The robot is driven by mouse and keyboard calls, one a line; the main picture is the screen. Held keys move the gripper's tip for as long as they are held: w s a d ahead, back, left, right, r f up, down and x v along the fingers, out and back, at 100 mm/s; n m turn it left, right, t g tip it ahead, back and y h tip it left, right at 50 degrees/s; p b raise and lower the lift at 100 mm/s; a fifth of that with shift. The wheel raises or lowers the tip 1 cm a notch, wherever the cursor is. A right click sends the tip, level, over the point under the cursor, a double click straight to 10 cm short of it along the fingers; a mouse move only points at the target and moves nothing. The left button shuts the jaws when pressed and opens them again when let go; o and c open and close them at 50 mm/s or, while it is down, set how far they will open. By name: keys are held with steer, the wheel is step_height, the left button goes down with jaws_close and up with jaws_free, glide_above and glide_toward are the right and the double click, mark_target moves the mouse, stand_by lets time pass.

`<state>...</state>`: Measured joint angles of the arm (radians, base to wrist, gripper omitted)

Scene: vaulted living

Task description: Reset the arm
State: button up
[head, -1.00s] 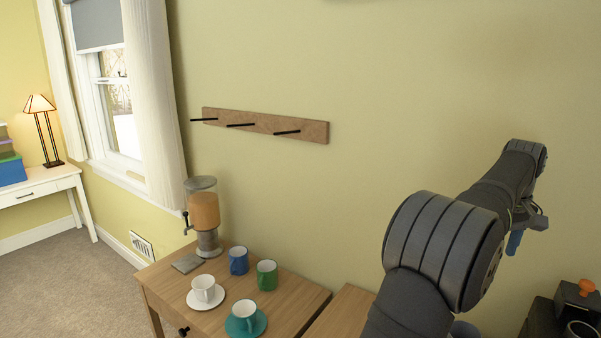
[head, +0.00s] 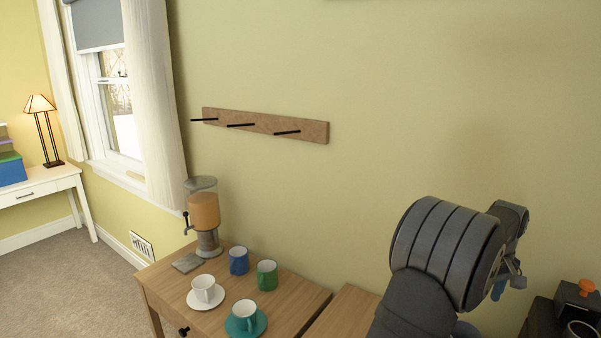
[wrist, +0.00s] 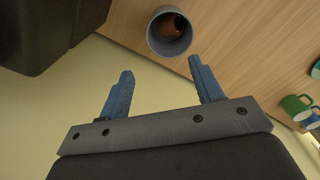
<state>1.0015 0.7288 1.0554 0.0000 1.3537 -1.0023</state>
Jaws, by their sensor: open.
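My gripper (head: 507,287) is at the right of the head view, partly behind my own arm, with its blue fingers pointing down. In the wrist view my gripper (wrist: 160,74) has its two blue fingers spread apart with nothing between them. Beyond the fingertips a grey round container (wrist: 152,42) stands on the wooden top, with something brown inside it. It is apart from the fingers.
A peg rack (head: 310,131) hangs on the wall. A dark machine (head: 541,322) stands at right.

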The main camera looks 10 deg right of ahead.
steer(key=w+a+f, duration=0.4)
steer(key=w+a, duration=0.5)
steer(key=a, duration=0.3)
steer(key=w+a+f, duration=0.3)
steer(key=w+a, duration=0.6)
steer(key=a, duration=0.2)
steer(key=a+f, duration=0.3)
steer(key=a, duration=0.7)
steer(key=w+a+f, duration=0.1)
steer(key=a+f, duration=0.2)
steer(key=a, duration=0.7)
steer(key=a+f, duration=0.3)
steer(key=a, duration=0.7)
steer(key=shift+w+a+f, duration=0.15)
steer(key=shift+w+f, duration=0.05)
steer(key=shift+f, duration=0.15)
